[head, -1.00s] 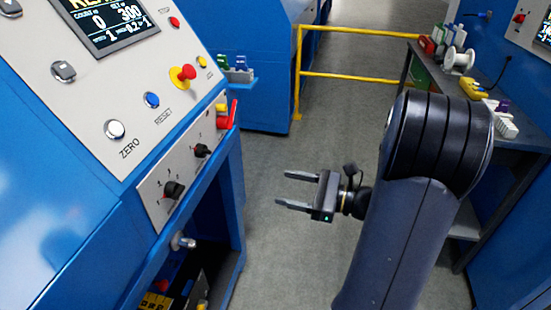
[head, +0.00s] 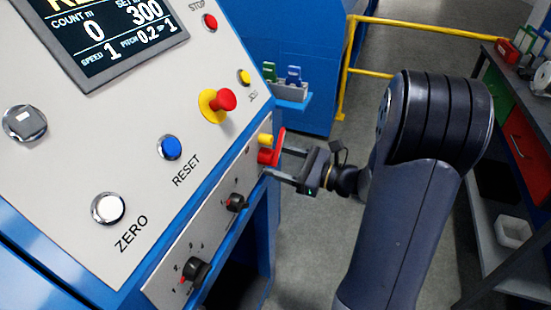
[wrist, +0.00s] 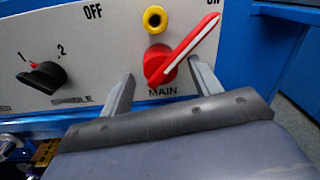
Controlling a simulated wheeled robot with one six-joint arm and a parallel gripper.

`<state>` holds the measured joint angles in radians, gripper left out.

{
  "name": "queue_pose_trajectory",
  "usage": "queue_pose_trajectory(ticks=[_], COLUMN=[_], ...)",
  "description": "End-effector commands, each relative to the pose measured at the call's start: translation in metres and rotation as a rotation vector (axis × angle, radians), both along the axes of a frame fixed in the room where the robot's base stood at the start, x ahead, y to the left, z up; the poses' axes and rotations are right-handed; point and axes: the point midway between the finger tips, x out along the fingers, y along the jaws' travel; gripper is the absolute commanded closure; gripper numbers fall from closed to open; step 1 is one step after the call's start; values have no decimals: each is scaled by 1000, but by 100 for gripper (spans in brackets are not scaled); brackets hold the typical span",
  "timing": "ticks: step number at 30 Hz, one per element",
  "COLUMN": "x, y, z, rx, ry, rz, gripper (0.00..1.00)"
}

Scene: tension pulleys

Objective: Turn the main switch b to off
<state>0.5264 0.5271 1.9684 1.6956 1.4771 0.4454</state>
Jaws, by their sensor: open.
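The main switch (wrist: 180,52) is a red rotary knob with a long handle and a white line. It sits above the label MAIN in the wrist view, and its handle points to the upper right, toward the partly cut-off ON label. The OFF label (wrist: 93,11) is at the upper left. In the head view the switch (head: 267,156) is at the panel's right end. My gripper (head: 283,163) is open in front of it. In the wrist view the fingers of my gripper (wrist: 161,72) stand either side of the knob's lower part; contact cannot be told.
A yellow round part (wrist: 155,19) sits just above the switch. A black selector knob (wrist: 42,76) is to its left. The red and yellow stop button (head: 223,101) is on the sloped panel above. A yellow rail (head: 372,72) and a shelf (head: 500,150) stand beyond my arm.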

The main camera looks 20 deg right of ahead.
Motion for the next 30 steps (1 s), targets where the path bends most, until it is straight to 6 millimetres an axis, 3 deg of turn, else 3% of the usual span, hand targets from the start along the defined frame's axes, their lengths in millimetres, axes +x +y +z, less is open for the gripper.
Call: queue_pose_trajectory(ticks=[5,15,30], x=[9,11,11], y=[12,13,13], z=[0,0,0], rx=[0,0,0], ry=[0,0,-1], rz=[2,-1,0], gripper=[40,40,80])
